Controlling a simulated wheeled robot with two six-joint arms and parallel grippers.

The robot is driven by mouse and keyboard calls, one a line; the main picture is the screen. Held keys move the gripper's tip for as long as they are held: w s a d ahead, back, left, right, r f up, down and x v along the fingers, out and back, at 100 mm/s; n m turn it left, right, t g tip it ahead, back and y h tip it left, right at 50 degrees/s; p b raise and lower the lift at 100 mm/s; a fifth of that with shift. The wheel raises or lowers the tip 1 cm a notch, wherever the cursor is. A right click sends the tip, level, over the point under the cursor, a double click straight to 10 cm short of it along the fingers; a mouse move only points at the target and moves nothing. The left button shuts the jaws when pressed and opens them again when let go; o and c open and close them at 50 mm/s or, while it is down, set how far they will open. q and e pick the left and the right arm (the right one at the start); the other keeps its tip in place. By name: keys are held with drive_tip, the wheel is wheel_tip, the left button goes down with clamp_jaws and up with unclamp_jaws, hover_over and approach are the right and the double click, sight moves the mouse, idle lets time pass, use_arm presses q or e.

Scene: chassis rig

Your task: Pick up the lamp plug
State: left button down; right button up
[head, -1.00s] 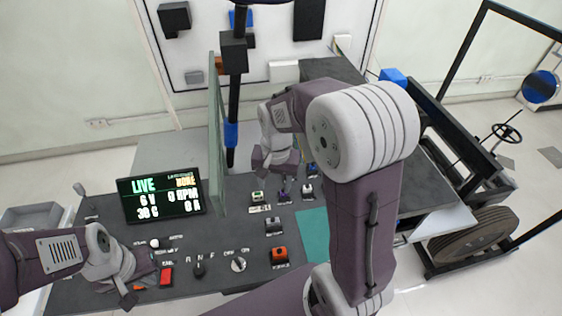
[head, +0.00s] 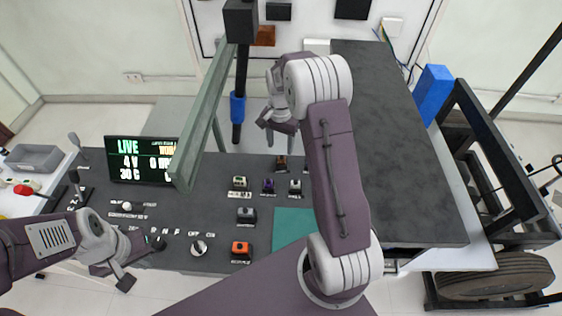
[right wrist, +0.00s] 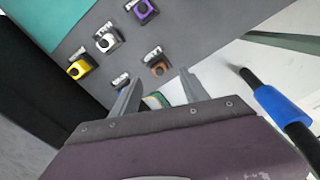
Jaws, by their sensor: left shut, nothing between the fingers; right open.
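Small labelled blocks stand on the dark bench; their labels are too small to read, so I cannot tell which is the lamp plug. The right wrist view shows yellow (right wrist: 79,67), white (right wrist: 107,41), purple (right wrist: 143,11) and brown (right wrist: 157,68) blocks. My right gripper (head: 275,128) is open and empty above the bench's far part; its fingers (right wrist: 160,92) point toward the brown block. My left gripper (head: 122,278) is shut and empty at the front left.
A green upright panel (head: 204,118) and a black post with a blue sleeve (head: 237,107) stand left of my right gripper. A lit display (head: 140,160) is at left. A raised dark slab (head: 400,150) lies right. A teal mat (head: 292,226) is bare.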

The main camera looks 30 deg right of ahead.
sight(282, 156)
drive_tip(key=shift+d+f, duration=0.2)
drive_tip(key=shift+f, duration=0.3)
drive_tip(key=shift+d+f, duration=0.2)
drive_tip(key=shift+f, duration=0.3)
wheel_tip(282, 156, down, 5)
drive_tip(key=shift+w+f+p, duration=0.1)
drive_tip(key=shift+p, duration=0.2)
clamp_jaws()
